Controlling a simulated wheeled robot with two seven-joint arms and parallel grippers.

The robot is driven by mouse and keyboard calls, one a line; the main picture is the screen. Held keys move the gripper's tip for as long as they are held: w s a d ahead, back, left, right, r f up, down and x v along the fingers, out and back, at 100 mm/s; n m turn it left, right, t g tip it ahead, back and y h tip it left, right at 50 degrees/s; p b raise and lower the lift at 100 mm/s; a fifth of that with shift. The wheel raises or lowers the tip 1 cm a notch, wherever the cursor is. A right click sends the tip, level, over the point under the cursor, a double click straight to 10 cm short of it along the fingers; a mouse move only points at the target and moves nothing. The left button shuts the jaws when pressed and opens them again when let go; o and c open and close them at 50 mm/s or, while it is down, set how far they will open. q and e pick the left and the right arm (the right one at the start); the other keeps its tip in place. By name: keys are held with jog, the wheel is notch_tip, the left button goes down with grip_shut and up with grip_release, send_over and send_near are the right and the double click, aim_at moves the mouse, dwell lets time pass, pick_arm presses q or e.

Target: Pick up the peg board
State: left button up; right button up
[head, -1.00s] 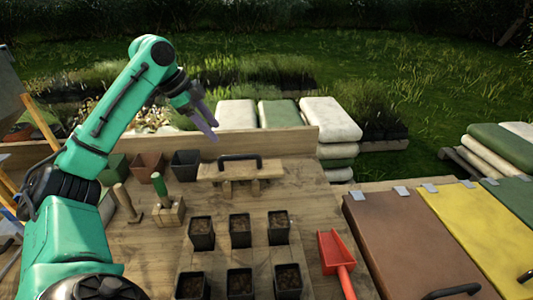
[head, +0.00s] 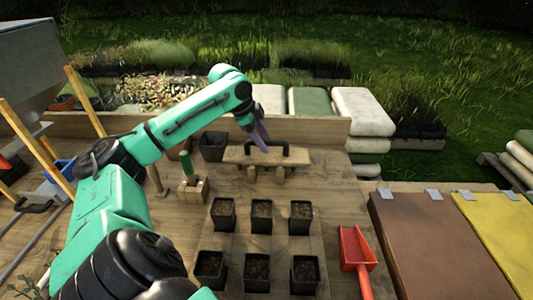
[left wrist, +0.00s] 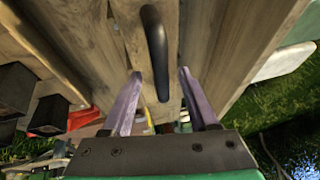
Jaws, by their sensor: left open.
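The peg board (head: 237,155) is a light wooden bar with a black arched handle (head: 268,147) on top and wooden pegs below. It is at the back of the bench, in front of the low back wall. My left gripper (head: 261,140) is open, with its purple fingers pointing down at the handle. In the left wrist view, the handle (left wrist: 155,45) lies lengthwise between the two spread fingertips (left wrist: 160,73), and I see no finger touching it. The left fingers partly hide the handle in the head view. My right gripper is not in view.
Several black soil-filled pots (head: 261,216) stand in front of the peg board. A green-handled tool in a wooden block (head: 193,190) and a black empty pot (head: 213,146) are to its left. A red scoop (head: 355,248) lies front right.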

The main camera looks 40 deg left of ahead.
pick_arm(q)
jog(key=shift+a, duration=0.1)
grip_shut()
jog(key=shift+w, duration=0.1)
dwell(1.1)
